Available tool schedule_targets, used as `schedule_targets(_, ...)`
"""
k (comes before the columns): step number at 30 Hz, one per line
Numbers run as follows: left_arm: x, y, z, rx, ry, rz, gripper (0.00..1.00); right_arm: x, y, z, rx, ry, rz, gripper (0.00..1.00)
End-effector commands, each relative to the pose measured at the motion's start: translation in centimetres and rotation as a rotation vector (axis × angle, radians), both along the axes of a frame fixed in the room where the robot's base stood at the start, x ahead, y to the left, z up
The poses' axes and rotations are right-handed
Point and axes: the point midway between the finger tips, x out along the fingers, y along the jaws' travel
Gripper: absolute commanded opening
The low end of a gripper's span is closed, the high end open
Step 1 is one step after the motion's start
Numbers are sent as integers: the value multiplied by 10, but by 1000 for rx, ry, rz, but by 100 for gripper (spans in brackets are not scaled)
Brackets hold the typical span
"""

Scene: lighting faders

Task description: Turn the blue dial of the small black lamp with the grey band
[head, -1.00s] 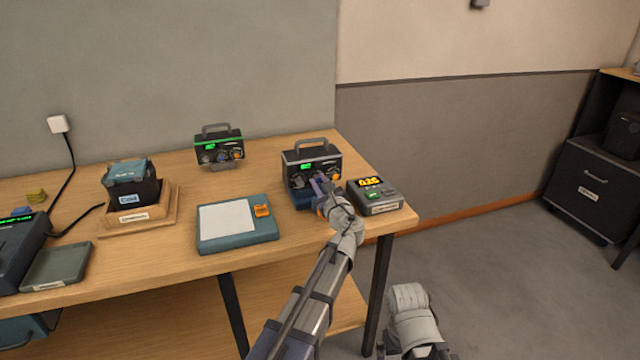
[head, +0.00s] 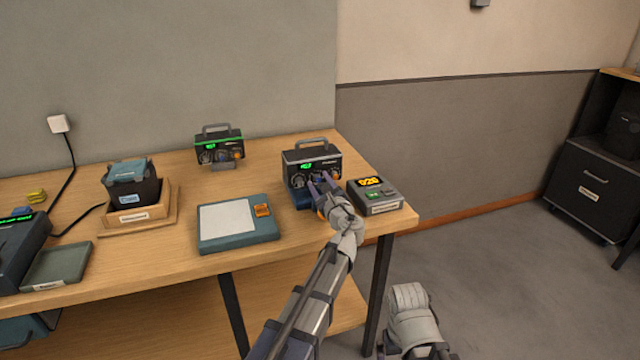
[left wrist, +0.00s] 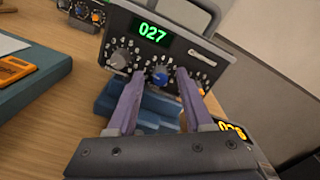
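The small black lamp with the grey band (head: 299,157) stands at the right of the table, its carry handle upright. In the left wrist view its front panel (left wrist: 192,47) shows a green 027, a grey knob at left and the blue dial (left wrist: 159,76) in the middle. My left gripper (head: 318,180) is in front of this panel. In the left wrist view my left gripper (left wrist: 160,75) is open, with its two fingertips apart on either side of the blue dial and nothing visibly held. In the head view the fingers partly cover the dials. My right gripper is out of view.
A similar lamp with a green band (head: 232,137) stands further left. A grey box with an orange display (head: 375,191) sits close right of the lamp. A teal box with a white panel (head: 236,236) lies to the left.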

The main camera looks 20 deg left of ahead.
Motion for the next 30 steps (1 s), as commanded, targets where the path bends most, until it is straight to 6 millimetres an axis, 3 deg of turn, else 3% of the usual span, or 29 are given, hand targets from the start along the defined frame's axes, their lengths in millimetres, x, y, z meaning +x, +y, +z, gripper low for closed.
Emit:
schedule_targets(9, -3, -2, 0, 0, 0, -1, 55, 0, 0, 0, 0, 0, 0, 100)
schedule_targets(21, -53, -35, 0, 0, 0, -2, 55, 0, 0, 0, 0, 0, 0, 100)
schedule_targets(30, -65, -44, 0, 0, 0, 0, 55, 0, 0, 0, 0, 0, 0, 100)
